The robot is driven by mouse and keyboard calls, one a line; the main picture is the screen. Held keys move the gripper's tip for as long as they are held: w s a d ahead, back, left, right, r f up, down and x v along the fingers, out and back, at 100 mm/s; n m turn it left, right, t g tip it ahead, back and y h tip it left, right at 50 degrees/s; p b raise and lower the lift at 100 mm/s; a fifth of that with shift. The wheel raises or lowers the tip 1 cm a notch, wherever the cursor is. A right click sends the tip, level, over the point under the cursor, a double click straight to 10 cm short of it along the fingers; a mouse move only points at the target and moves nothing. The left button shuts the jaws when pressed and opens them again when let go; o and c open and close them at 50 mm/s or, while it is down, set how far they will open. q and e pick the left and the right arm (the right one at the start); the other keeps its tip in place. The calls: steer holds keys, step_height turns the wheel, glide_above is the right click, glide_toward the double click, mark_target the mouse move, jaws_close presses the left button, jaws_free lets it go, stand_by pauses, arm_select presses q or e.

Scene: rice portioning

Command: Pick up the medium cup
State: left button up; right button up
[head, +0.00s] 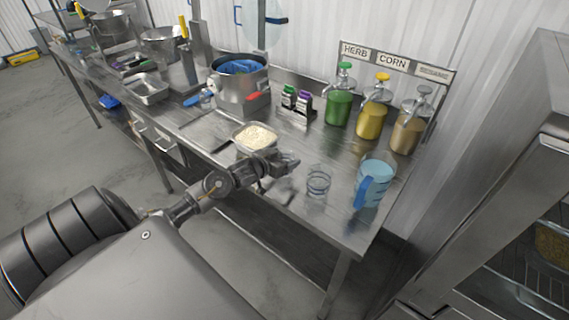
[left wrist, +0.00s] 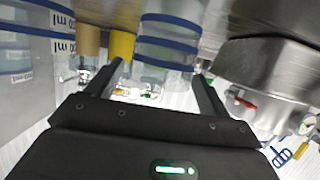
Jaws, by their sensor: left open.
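A small clear cup with dark blue bands (head: 318,183) stands near the front edge of the steel table; I take it to be the medium cup. My left gripper (head: 288,172) is just left of it, open and empty, with its fingers pointing toward it. In the left wrist view, the banded clear cup (left wrist: 168,45) shows ahead, between the lines of the two open fingers (left wrist: 159,72). I cannot tell how far the fingertips are from it. My right gripper is not in view.
A clear pitcher with a blue handle (head: 375,182) stands right of the cup. A tray of rice (head: 255,150) lies behind my left gripper. Green (head: 339,106), yellow (head: 372,120) and tan (head: 407,132) dispensers line the back. A steel pot (head: 240,92) stands further left.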

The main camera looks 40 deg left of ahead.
arm_select(q)
steer(key=shift+w+f, duration=0.2)
steer(key=shift+w, duration=0.4)
steer(key=shift+s, duration=0.1)
steer(key=shift+c, duration=0.8)
steer(key=c, duration=0.9)
steer(key=shift+r, duration=0.1)
